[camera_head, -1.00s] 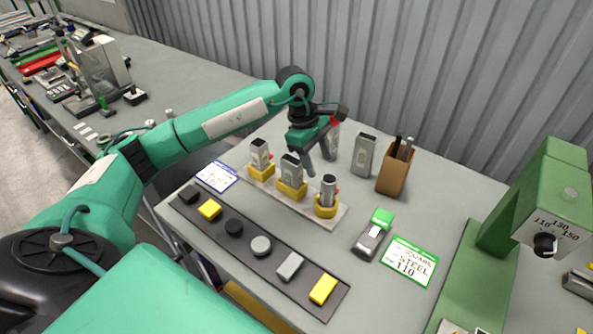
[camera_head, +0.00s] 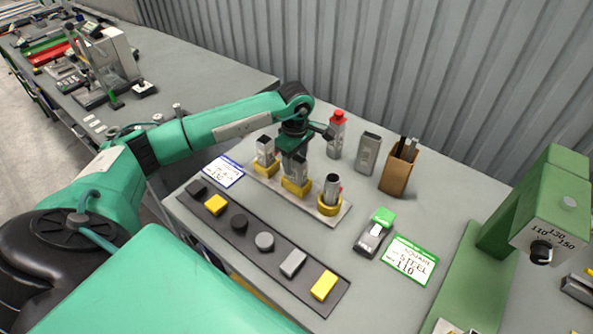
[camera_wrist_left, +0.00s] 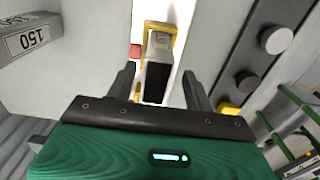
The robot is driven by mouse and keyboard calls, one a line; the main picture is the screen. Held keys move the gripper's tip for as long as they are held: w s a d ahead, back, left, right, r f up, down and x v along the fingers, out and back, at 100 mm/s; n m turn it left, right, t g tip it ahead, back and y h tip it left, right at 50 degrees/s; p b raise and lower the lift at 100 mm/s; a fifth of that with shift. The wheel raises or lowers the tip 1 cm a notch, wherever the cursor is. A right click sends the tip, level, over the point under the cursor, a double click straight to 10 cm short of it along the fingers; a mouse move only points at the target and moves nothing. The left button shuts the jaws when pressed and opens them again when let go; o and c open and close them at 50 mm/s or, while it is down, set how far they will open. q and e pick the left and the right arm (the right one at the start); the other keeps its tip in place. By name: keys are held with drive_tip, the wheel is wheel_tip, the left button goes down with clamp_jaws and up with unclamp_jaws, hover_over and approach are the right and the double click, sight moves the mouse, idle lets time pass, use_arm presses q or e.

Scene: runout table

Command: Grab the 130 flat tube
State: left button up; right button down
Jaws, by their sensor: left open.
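Three grey metal tubes stand upright in yellow holders on a pale strip: a left one (camera_head: 265,147), a middle one (camera_head: 296,169) and a right round one (camera_head: 332,187). I cannot read a 130 mark on any of them. My left gripper (camera_head: 294,152) is over the middle tube and hides part of its top. In the left wrist view the open fingers (camera_wrist_left: 160,88) stand either side of a tube (camera_wrist_left: 157,78) in a yellow holder (camera_wrist_left: 160,30), with gaps beside it. My right gripper is not in view.
Behind stand a red-topped tube (camera_head: 337,138), a grey flat block (camera_head: 368,153) and a brown pen holder (camera_head: 398,174). A block marked 150 (camera_wrist_left: 28,40) shows in the wrist view. A dark strip (camera_head: 250,247) with buttons lies in front. A green machine (camera_head: 545,215) stands right.

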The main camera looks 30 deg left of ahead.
sight(296, 170)
use_arm(q)
drive_tip(key=f+p, duration=0.2)
drive_tip(key=f, duration=0.2)
drive_tip(key=shift+w, duration=0.2)
drive_tip(key=shift+f+p, duration=0.3)
drive_tip(key=shift+f, duration=0.1)
drive_tip(key=shift+c, duration=0.2)
clamp_jaws()
